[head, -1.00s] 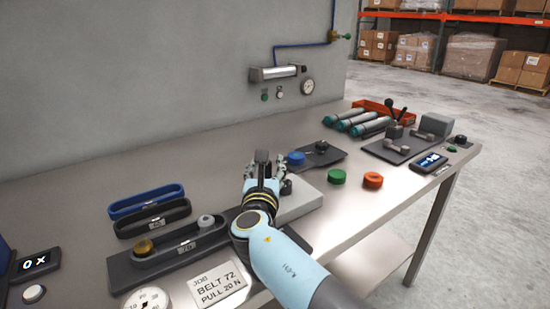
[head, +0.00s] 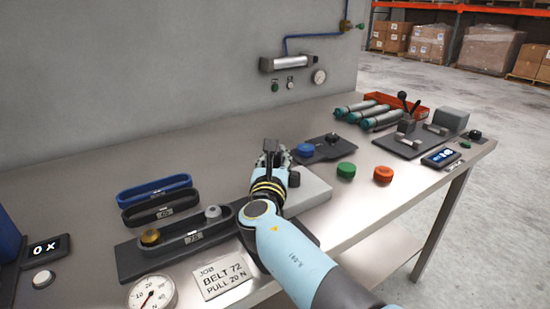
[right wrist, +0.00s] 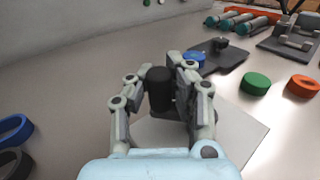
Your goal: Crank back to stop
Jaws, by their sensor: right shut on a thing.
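My right gripper (head: 273,160) is at the grey block (head: 312,190) near the middle of the bench. It is shut on a black upright cylindrical crank handle (head: 270,146). In the right wrist view, the handle (right wrist: 159,88) stands between the two fingers (right wrist: 163,100), and a pale flat surface (right wrist: 232,130) shows behind and beside them. The rest of the crank is hidden by the gripper and arm. A dark belt fixture (head: 185,240) with a brass pulley (head: 149,237) and a grey pulley (head: 213,212) lies left of the gripper. My left gripper is not in view.
A round dial (head: 152,295) and a job card (head: 222,279) lie at the front edge. Blue (head: 305,149), green (head: 346,170) and orange (head: 383,174) round pieces sit to the right. A blue belt (head: 155,188) lies at left. The back left bench is clear.

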